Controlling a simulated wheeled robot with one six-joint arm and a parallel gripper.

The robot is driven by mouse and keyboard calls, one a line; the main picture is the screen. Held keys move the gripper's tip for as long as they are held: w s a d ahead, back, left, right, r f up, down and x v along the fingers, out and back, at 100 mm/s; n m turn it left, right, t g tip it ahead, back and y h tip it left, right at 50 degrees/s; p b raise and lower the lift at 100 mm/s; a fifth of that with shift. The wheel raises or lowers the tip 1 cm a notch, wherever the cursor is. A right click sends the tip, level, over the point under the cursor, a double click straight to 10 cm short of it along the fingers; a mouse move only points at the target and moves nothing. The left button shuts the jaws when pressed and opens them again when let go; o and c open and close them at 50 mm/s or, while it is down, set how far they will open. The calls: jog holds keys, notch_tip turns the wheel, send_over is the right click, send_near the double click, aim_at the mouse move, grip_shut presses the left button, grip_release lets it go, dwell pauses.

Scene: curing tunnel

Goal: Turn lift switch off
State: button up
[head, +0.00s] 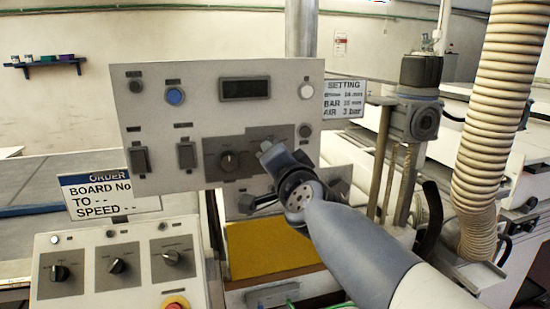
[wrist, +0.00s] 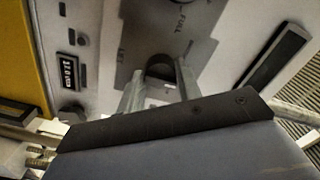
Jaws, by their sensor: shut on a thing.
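The upright control panel (head: 150,100) stands ahead of me, with a dark grey plate (head: 215,145) across its lower middle. My gripper (head: 270,150) is at the right part of this plate and hides what it holds in the head view. In the wrist view my gripper (wrist: 160,88) is shut on a dark rotary knob (wrist: 160,66) on a grey plate. The word FULL shows near this knob.
Another black knob (head: 229,161) is left of my gripper. Two dark rocker switches (head: 139,160) are farther left. A lower console (head: 120,265) carries several knobs and a red button (head: 175,303). A ribbed hose (head: 500,110) hangs at right.

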dwell(0.3)
jog(key=o, duration=1)
jog(key=shift+p+v, duration=1.8)
jog(key=shift+v, duration=3.6)
jog(key=shift+w, duration=0.1)
